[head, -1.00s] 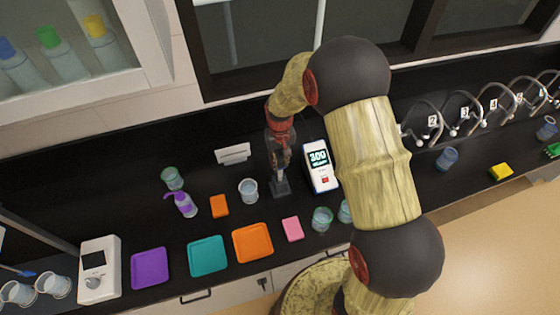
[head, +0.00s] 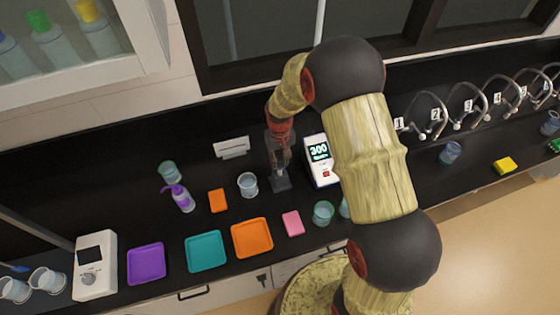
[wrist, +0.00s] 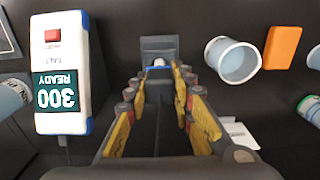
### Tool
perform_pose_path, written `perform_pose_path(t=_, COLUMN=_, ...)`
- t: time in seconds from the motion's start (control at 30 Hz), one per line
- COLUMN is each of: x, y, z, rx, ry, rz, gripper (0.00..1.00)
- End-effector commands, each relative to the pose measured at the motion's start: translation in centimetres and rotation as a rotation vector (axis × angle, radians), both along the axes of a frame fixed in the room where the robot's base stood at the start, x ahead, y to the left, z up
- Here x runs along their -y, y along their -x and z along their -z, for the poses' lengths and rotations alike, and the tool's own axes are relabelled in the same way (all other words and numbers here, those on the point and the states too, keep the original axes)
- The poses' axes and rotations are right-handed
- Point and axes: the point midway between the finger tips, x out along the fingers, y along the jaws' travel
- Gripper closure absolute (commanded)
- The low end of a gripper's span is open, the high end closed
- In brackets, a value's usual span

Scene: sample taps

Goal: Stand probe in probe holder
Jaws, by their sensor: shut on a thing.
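The probe (wrist: 158,63) shows as a small white and blue piece between my fingertips in the wrist view; the rest of it is hidden. My gripper (wrist: 158,72) is shut on it, with its fingers pointing down. In the head view my gripper (head: 279,160) is just above the dark grey probe holder (head: 281,184). The holder also shows in the wrist view (wrist: 158,44), right at the fingertips. I cannot tell whether the probe's lower end is inside the holder.
A white and blue meter reading 300 (head: 320,160) stands close to the right of my gripper. A clear beaker (head: 248,184) stands close on the left. An orange sponge (head: 218,200), coloured trays (head: 252,238) and a purple-topped bottle (head: 180,198) are further left.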

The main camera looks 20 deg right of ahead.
Motion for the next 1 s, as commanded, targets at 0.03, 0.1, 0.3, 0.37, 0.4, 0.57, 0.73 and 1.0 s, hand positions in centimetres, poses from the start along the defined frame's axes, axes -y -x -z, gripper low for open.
perform_pose_path(t=0.03, x=0.0, y=-0.01, z=0.35, rx=0.0, ry=0.0, rz=0.0, gripper=0.99)
perform_pose_path(t=0.1, x=0.0, y=-0.01, z=0.54, rx=0.0, ry=0.0, rz=0.0, gripper=0.99)
perform_pose_path(t=0.3, x=0.0, y=-0.02, z=0.54, rx=0.001, ry=0.0, rz=0.0, gripper=0.99)
perform_pose_path(t=0.37, x=0.0, y=-0.02, z=0.53, rx=0.001, ry=0.0, rz=0.0, gripper=0.99)
perform_pose_path(t=0.4, x=0.0, y=-0.02, z=0.53, rx=0.001, ry=0.0, rz=0.0, gripper=0.99)
perform_pose_path(t=0.57, x=0.0, y=-0.02, z=0.54, rx=0.0, ry=0.0, rz=0.0, gripper=0.69)
perform_pose_path(t=0.73, x=0.0, y=-0.01, z=0.55, rx=0.0, ry=0.0, rz=0.0, gripper=0.59)
perform_pose_path(t=1.0, x=0.0, y=0.0, z=0.56, rx=0.0, ry=0.0, rz=0.0, gripper=0.55)
